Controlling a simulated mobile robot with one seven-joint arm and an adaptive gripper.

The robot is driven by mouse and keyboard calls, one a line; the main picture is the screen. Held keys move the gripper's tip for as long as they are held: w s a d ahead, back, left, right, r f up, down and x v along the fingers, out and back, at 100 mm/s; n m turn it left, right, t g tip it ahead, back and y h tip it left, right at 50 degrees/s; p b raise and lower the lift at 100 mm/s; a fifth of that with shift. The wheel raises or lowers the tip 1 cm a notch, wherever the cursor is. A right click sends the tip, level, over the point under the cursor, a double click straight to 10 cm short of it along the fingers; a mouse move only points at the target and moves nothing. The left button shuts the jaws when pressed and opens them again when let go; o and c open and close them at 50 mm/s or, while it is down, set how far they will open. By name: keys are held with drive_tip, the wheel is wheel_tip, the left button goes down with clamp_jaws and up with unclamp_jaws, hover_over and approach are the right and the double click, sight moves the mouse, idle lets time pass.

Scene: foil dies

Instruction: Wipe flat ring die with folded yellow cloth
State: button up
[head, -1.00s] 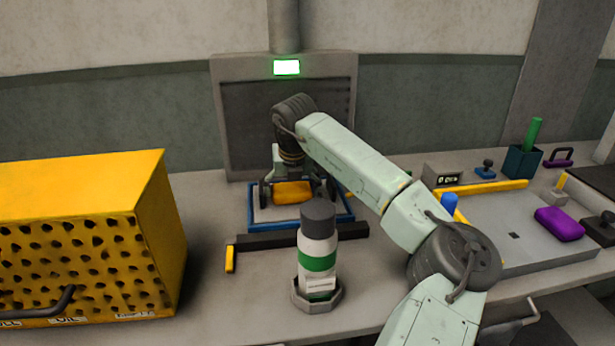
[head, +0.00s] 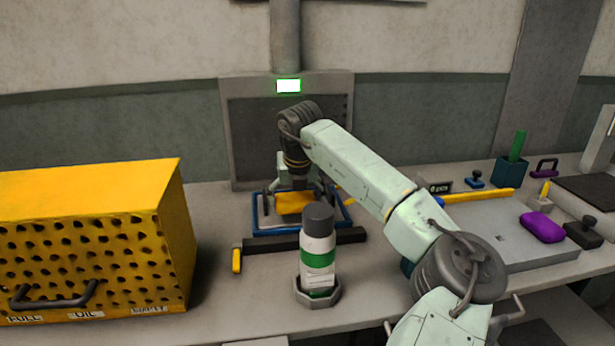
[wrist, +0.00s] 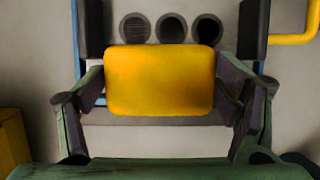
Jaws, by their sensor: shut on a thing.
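The folded yellow cloth (head: 295,204) is between the fingers of my gripper (head: 297,199), above the blue-rimmed tray (head: 350,224) at the back of the bench. In the wrist view the cloth (wrist: 160,82) fills the space between the two dark fingers of my gripper (wrist: 160,92), which is shut on it at its left and right edges. The cloth hides much of what lies beneath it. I cannot make out the flat ring die in either view.
A white bottle (head: 317,262) with a green band stands in front of the tray. A dark bar (head: 272,243) lies between them. A yellow perforated cabinet (head: 90,240) is at left. A grey plate (head: 500,235) and a purple block (head: 542,227) are at right. Round openings (wrist: 171,28) show beyond the cloth.

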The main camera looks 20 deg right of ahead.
drive_tip(key=shift+r+p, duration=0.9)
drive_tip(key=shift+r, duration=1.6)
